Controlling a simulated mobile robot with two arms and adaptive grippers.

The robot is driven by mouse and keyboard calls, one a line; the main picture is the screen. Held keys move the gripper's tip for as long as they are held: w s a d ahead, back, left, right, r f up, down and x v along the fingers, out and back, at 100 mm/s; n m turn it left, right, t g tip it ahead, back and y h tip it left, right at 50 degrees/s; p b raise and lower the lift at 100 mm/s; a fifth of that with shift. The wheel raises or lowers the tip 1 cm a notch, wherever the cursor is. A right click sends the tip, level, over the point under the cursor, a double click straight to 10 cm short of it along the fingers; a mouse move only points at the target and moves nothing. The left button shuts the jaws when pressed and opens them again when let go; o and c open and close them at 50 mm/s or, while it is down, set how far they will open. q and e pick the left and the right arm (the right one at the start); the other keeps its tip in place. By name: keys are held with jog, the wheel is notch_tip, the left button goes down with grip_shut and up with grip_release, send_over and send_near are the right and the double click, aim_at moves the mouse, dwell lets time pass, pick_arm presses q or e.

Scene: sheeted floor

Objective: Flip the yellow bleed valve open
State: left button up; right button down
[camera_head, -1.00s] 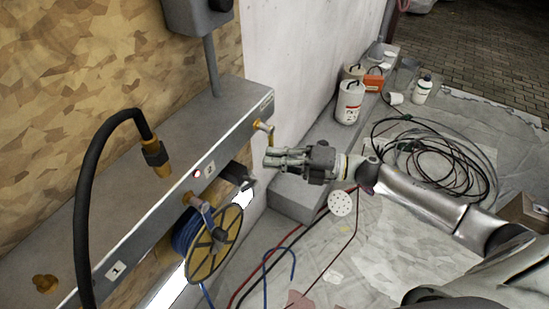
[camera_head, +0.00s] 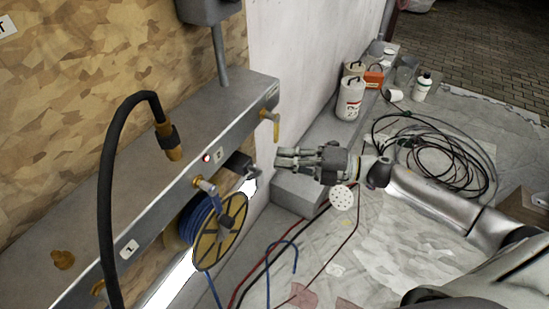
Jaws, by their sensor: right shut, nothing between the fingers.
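The yellow bleed valve (camera_head: 270,117) is on the front face of the grey manifold box (camera_head: 245,108), near its right end. Its yellow lever points downward. My right gripper (camera_head: 277,157) comes in from the right, with its fingers together and nothing between them. Its fingertips are just below the lever, and a small gap seems to separate them; the exact depth is hard to tell. My left gripper is not in view.
A black hose with a brass fitting (camera_head: 168,143) hangs over the manifold. A blue hose reel (camera_head: 220,232) and a dark outlet (camera_head: 239,164) sit below it. Canisters (camera_head: 350,98) and coiled cables (camera_head: 440,155) lie behind my right arm.

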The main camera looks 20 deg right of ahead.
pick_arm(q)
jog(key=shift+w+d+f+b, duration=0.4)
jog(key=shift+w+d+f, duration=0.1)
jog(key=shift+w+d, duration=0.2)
pick_arm(e)
jog(key=v, duration=0.6)
jog(key=shift+s+d, duration=0.2)
jog(key=shift+d, duration=0.05)
